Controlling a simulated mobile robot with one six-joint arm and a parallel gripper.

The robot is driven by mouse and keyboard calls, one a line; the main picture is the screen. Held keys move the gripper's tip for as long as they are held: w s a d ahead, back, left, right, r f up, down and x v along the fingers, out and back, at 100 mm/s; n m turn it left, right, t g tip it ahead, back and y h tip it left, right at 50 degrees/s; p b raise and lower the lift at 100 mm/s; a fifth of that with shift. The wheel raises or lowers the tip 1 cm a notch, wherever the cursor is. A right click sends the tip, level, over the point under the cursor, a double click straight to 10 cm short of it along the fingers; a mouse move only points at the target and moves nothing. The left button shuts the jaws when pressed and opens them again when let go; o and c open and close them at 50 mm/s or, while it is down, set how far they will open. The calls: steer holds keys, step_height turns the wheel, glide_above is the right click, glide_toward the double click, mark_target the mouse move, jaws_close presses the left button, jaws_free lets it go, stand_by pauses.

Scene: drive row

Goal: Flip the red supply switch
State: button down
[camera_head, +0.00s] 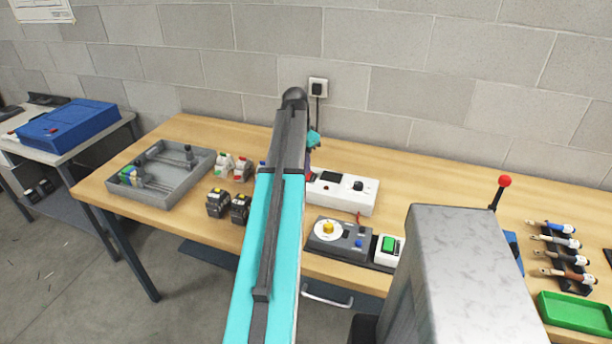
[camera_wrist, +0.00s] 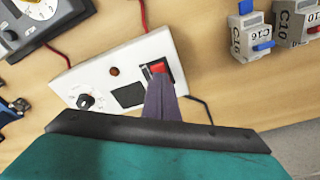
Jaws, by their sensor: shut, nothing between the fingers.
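The red supply switch (camera_wrist: 158,68) sits in a dark frame at one end of a white supply box (camera_wrist: 100,75) in the wrist view. The box also has a black knob (camera_wrist: 86,101), a dark display (camera_wrist: 129,95) and a small dark red round part. My gripper (camera_wrist: 160,80) is shut and empty, its tips right at the switch and partly covering it. I cannot tell if they touch it.
A grey device with a yellow knob (camera_head: 328,228) and a green-button box (camera_head: 389,245) stand in front of the supply. Breakers (camera_head: 217,203) and a grey tray (camera_head: 170,187) are to the left. A wall socket (camera_head: 317,88) is behind. The bench behind the supply is clear.

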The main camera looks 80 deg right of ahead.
steer(key=shift+r+p, duration=1.8)
steer(key=shift+r, duration=1.05)
